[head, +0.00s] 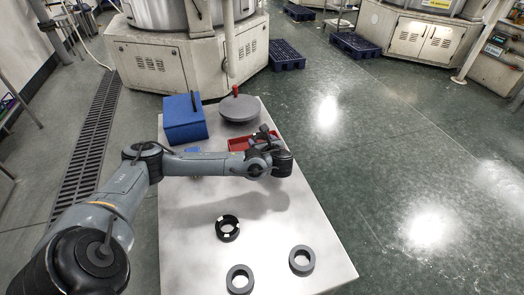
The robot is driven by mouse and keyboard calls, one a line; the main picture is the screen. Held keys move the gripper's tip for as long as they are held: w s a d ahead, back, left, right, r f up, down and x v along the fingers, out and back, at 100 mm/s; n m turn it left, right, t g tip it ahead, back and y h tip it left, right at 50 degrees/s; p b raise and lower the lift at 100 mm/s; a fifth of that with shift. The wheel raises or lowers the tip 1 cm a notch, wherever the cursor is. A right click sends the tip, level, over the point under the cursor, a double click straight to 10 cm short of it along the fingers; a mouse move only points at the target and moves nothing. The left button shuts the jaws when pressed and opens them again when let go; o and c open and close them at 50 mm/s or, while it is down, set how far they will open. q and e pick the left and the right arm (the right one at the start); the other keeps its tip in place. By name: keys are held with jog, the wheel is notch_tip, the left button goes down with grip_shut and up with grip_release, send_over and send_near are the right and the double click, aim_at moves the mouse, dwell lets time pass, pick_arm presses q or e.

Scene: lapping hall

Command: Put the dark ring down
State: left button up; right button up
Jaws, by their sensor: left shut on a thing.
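My left gripper (264,138) is at the far end of my left arm, over or just beyond the red tray (238,144). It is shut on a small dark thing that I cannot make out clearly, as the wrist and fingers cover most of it. A black ring (219,232) with pale marks lies on the near half of the pale table (185,250), well apart from this gripper. Two grey rings lie nearer the front edge, one at the middle (231,281) and one to its right (294,264). My right gripper is not in view.
A blue box (183,124) stands at the table's far left corner. A grey disc (238,110) with a red handle is beside it. The table's right side is clear. Large machines (160,62) stand on the floor beyond, with dark blue pallets (288,54).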

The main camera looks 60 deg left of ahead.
pick_arm(q)
notch_tip(320, 180, down, 3)
jog(key=shift+b, duration=0.75)
jog(key=shift+f, duration=0.4)
jog(key=shift+f, duration=0.15)
jog(key=o, duration=1.2)
jog(key=shift+c, duration=0.2)
jog(key=shift+d+r, duration=0.3)
jog(key=shift+d, duration=0.05)
jog(key=p+v, duration=0.2)
jog(key=v, duration=0.9)
jog(key=shift+s+d, duration=0.1)
jog(key=shift+d, duration=0.05)
